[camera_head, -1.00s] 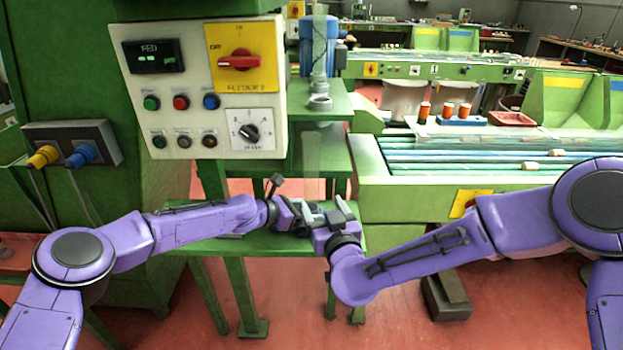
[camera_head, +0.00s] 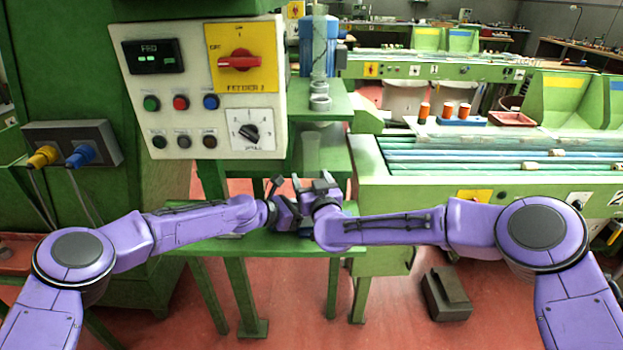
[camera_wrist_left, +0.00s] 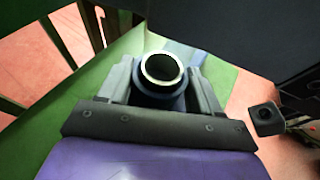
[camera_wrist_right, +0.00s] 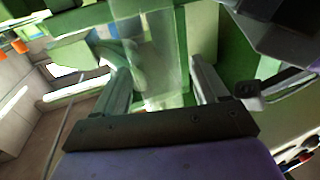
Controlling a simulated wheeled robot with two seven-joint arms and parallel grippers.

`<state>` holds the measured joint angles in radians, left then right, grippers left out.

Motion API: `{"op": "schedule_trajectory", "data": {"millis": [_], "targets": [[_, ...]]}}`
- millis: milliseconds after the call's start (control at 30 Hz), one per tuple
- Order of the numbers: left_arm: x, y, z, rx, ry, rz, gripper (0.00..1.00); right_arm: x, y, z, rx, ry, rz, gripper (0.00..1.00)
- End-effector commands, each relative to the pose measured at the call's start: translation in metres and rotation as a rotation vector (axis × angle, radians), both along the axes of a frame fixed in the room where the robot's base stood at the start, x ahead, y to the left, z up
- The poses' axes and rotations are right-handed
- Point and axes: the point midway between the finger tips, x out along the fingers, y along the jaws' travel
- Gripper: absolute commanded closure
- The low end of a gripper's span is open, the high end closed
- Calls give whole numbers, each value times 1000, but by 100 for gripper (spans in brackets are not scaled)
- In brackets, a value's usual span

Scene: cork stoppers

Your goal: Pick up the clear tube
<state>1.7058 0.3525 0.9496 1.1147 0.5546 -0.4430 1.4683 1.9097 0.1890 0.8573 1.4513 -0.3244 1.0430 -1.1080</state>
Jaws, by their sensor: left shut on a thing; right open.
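The clear tube (camera_head: 311,152) stands upright and faint below the upper green shelf in the head view; its lower end is hidden behind my right gripper (camera_head: 314,182). In the right wrist view, a see-through upright shape that looks like the tube (camera_wrist_right: 150,55) lies beyond and between the spread fingers of my right gripper (camera_wrist_right: 160,75). I see no clear contact. My left gripper (camera_head: 281,194) is close beside the right one. In the left wrist view it (camera_wrist_left: 163,85) is shut on a dark cylinder with a bright metal rim (camera_wrist_left: 162,68).
A green stand (camera_head: 215,243) lies under the grippers. A control panel (camera_head: 200,90) rises at the left, and a blue cylinder with a grey fitting (camera_head: 319,45) is above the tube. A green conveyor bench (camera_head: 400,205) is at the right.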

Motion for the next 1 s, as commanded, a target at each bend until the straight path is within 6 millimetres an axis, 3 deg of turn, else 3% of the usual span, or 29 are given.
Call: {"op": "schedule_trajectory", "data": {"millis": [33, 200, 533, 800, 1000], "targets": [[0, 0, -1, 1, 1, 0, 78, 0, 0, 0, 0, 0, 0, 27], [0, 0, -1, 1, 1, 0, 78, 0, 0, 0, 0, 0, 0, 82], [0, 0, -1, 2, 1, -1, 78, 0, 1, 8, 0, -3, 2, 84], [0, 0, -1, 2, 1, -1, 78, -1, 1, 70, -1, -7, 2, 84], [-1, 0, -1, 2, 1, -1, 78, -1, 1, 97, -1, -1, 2, 84]]}}
